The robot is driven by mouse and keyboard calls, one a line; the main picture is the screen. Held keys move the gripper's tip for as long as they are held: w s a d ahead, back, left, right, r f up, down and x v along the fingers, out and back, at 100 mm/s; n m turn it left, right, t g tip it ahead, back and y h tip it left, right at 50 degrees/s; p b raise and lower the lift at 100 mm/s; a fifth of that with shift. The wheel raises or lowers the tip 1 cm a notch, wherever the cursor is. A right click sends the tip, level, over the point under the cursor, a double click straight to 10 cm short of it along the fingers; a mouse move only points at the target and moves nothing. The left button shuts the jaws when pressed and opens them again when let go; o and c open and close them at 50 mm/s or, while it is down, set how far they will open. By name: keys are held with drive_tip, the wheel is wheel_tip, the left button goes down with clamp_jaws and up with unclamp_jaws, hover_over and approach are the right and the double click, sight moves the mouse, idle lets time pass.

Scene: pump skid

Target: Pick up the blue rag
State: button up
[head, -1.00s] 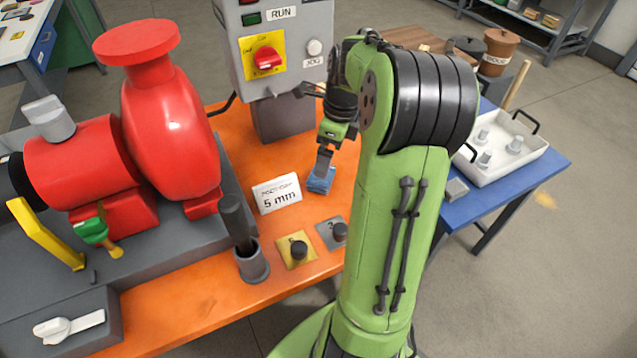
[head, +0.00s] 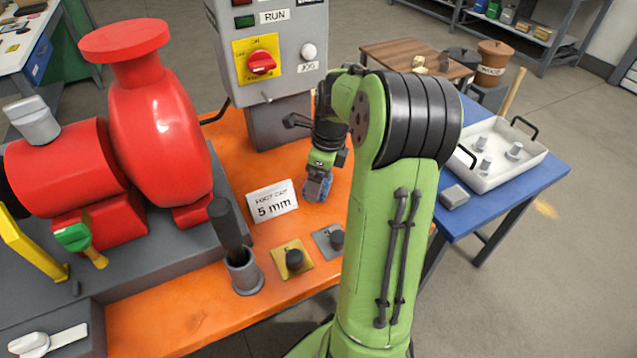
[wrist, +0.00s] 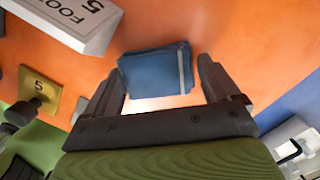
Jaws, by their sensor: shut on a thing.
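The blue rag (wrist: 155,72) is a folded blue pad with a pale stripe near one edge. In the wrist view it lies between the two fingers of my gripper (wrist: 158,85), at their tips. In the head view my gripper (head: 318,182) points down over the orange bench top, with the blue rag (head: 317,190) at its fingertips. The gripper is shut on the rag. Whether the rag is clear of the bench cannot be told from these frames.
A white "5 mm" sign (head: 272,202) stands just left of my gripper. Knobs on a yellow plate (head: 293,259) and a grey plate (head: 329,241) sit in front. The control box (head: 270,45) rises behind. The red pump (head: 160,130) is at left; a blue table with a white tray (head: 500,152) is at right.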

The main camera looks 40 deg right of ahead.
wheel_tip(320, 180, up, 10)
drive_tip(key=p, duration=0.4)
drive_tip(key=shift+p, duration=0.3)
